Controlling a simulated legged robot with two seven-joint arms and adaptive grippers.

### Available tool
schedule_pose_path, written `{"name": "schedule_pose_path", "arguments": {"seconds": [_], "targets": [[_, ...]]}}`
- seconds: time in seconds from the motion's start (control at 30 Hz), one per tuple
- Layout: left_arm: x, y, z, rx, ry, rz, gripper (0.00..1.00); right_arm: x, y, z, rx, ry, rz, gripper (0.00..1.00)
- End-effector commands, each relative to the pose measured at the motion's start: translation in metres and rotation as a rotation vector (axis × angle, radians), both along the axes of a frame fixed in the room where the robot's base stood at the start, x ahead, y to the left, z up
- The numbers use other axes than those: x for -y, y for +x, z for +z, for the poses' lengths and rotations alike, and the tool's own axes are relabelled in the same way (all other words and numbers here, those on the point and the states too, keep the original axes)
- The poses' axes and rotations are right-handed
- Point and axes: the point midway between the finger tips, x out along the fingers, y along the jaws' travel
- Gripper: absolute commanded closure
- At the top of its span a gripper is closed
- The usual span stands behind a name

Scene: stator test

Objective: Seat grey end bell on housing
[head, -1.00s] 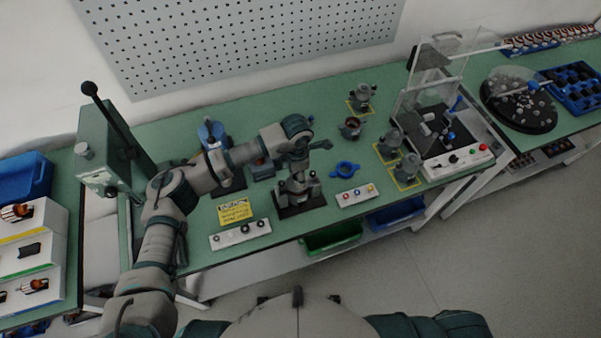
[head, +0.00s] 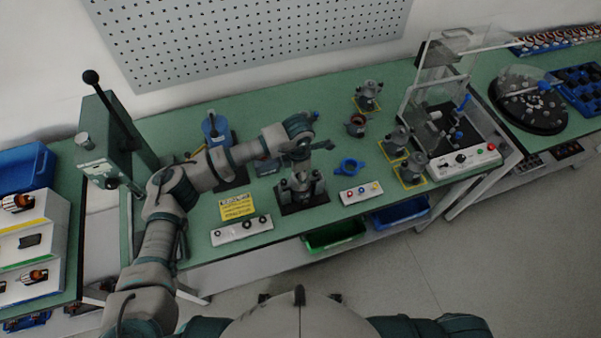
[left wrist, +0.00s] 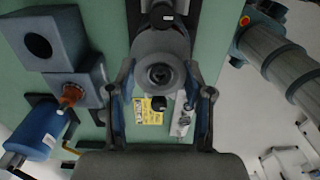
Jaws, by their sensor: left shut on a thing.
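My left gripper (head: 300,156) is over the black-based fixture (head: 303,200) in the middle of the bench, pointing down. In the left wrist view its two fingers (left wrist: 161,100) are shut on either side of the round grey end bell (left wrist: 160,75), which has a bore at its centre. The grey housing (head: 301,183) appears to stand in the fixture just below the gripper. In the wrist view the end bell hides most of it. I cannot tell whether the end bell touches the housing. My right gripper is not in view.
A blue ring (head: 352,168) and a button box (head: 361,193) are right of the fixture. A yellow card (head: 237,206) and a white panel (head: 241,230) are left. A green lever press (head: 105,150) stands far left. Several grey motor units stand right, before a clear-guarded station (head: 462,158).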

Motion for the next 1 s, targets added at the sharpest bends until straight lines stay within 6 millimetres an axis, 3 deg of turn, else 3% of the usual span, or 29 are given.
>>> {"name": "schedule_pose_path", "arguments": {"seconds": [0.03, 0.07, 0.33, 0.37, 0.47, 0.83, 1.0], "targets": [[-0.004, -0.001, -0.007, -0.007, 0.01, 0.004, 0.92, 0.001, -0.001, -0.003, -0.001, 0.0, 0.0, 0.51], [-0.005, -0.001, -0.009, -0.008, 0.011, 0.004, 0.99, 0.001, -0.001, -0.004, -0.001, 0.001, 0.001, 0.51], [-0.008, -0.001, -0.009, -0.007, 0.008, 0.004, 0.99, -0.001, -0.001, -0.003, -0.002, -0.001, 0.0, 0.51], [-0.008, 0.0, -0.009, -0.007, 0.007, 0.004, 0.44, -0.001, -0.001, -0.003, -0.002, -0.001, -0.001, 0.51], [-0.01, 0.0, -0.009, -0.006, 0.004, 0.004, 0.2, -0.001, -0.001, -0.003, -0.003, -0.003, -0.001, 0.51], [-0.005, 0.0, -0.004, -0.005, 0.008, 0.002, 0.2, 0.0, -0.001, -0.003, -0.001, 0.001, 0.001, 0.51], [-0.006, 0.0, 0.021, -0.002, 0.007, 0.002, 0.2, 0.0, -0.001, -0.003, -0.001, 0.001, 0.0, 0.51]]}}
